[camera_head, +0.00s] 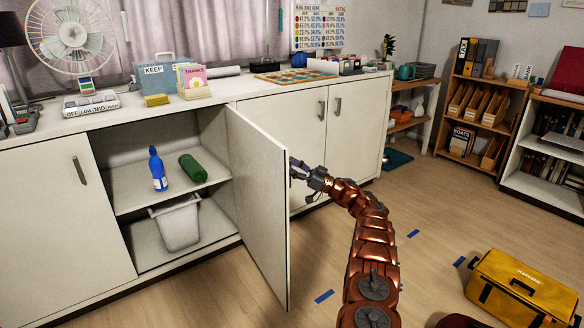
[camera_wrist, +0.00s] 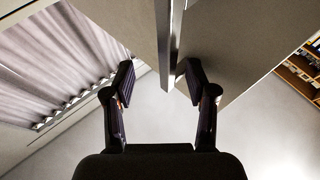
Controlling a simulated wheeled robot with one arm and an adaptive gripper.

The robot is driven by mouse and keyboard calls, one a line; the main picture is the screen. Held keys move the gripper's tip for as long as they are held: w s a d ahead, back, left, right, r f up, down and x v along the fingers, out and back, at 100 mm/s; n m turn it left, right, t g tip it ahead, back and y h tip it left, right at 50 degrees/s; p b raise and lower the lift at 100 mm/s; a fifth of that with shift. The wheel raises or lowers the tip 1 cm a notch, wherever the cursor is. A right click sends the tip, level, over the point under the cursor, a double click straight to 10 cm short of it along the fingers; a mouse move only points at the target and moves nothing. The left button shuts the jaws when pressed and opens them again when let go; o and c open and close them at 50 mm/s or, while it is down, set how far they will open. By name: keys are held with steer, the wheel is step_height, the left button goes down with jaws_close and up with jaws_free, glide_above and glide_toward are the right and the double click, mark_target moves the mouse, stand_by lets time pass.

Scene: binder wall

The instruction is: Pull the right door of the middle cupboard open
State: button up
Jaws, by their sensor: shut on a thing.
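The cupboard's right door (camera_head: 260,200) is a white panel standing swung out from the counter front, hinged at the right side of the opening. Its inner face shows in the head view; its outer face and handle are hidden there. My gripper (camera_head: 303,172) is at the outer side of this door, near its free edge. In the wrist view my gripper (camera_wrist: 157,80) has a finger on each side of a grey strip (camera_wrist: 171,50) against pale panels, likely the door's handle. The exact contact is hard to see. The left door (camera_head: 55,205) is shut, with its handle (camera_head: 80,170) visible.
Inside the open cupboard are a blue bottle (camera_head: 157,170), a green roll (camera_head: 193,168) and a grey bin (camera_head: 180,225). Another shut cupboard (camera_head: 285,118) is behind my gripper. A yellow bag (camera_head: 525,290) stands at the lower right.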

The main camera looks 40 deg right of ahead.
steer(key=v, duration=0.7)
steer(key=shift+s+d, duration=0.15)
stand_by(0.4)
